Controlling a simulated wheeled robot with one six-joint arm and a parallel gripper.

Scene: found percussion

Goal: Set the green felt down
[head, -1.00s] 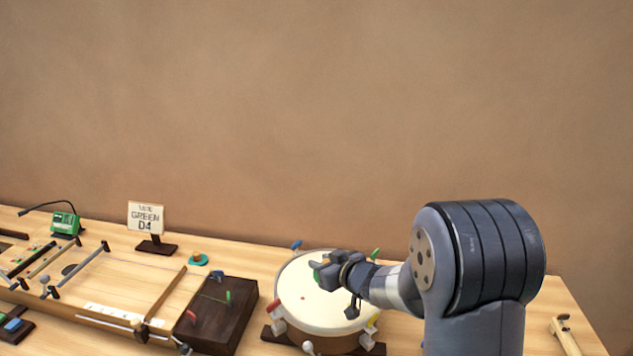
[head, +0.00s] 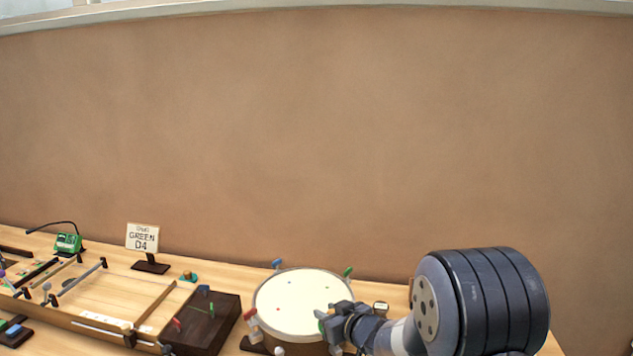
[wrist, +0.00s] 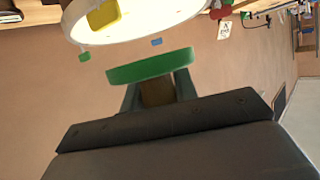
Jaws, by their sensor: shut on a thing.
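The green felt (wrist: 150,67) is a green, slightly curved piece gripped between my fingers in the wrist view. In the head view only a small green edge of it (head: 319,314) shows at the tip of my gripper (head: 333,321). My gripper is shut on the felt, at the right front edge of the round white drum (head: 290,300). In the wrist view the drum's pale head (wrist: 150,18) lies beyond the felt, with a gap of wall between them. Whether the felt touches anything else cannot be told.
Coloured pegs, including a green one (head: 347,272) and a blue one (head: 277,264), stand around the drum's rim. A dark wooden box (head: 212,322) with pegs is left of it.

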